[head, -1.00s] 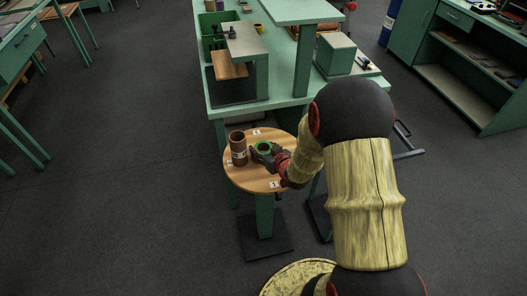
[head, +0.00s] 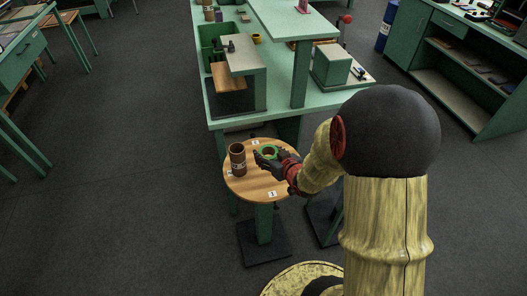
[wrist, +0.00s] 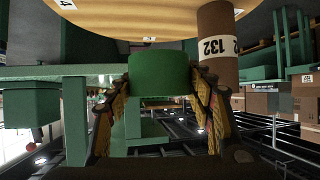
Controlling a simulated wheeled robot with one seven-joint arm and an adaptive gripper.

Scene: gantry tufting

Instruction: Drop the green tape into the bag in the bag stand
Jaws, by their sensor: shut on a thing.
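The green tape (head: 268,152) is a short green ring in the head view. It shows as a green block between the fingers in the wrist view (wrist: 160,74). My gripper (head: 267,156) is shut on it, over the small round wooden table (head: 247,187). In the wrist view my gripper (wrist: 162,85) has a finger on each side of the tape. I cannot tell whether the tape clears the tabletop. I cannot make out the bag or the bag stand in either view.
A long green bench (head: 285,92) with shelves and bins lies behind. Open dark floor (head: 120,200) extends left.

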